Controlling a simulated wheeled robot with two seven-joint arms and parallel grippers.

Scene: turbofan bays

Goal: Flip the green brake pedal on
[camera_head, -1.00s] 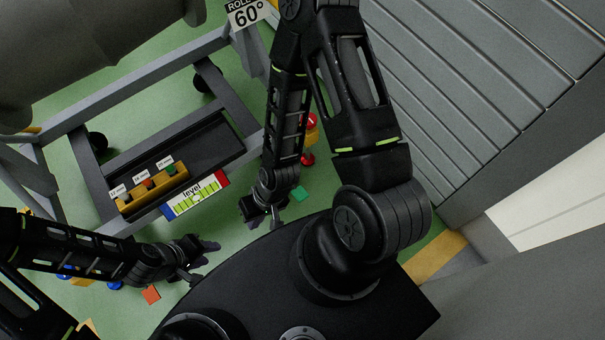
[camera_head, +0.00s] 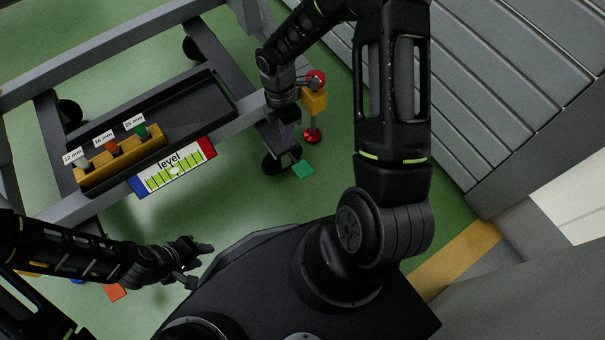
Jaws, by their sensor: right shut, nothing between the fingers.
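The green brake pedal (camera_head: 303,169) is a small flat green plate low beside a dark caster wheel (camera_head: 279,160) at the cart's near right corner. Whether it is tilted up or down is too small to tell. My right gripper (camera_head: 287,122) is shut and empty, pointing down near the cart corner, above and left of the pedal in the picture and apart from it. My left gripper (camera_head: 203,266) is open and empty at the lower left, in front of the cart. An orange-red plate (camera_head: 115,292) lies low, partly hidden behind my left arm.
The grey cart frame (camera_head: 235,122) carries a dark tray with a yellow block (camera_head: 120,160) and a level label (camera_head: 172,172). A yellow block with a red knob (camera_head: 316,98) stands right of my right gripper, above a red disc (camera_head: 312,136). Grey panels (camera_head: 500,80) close the right side.

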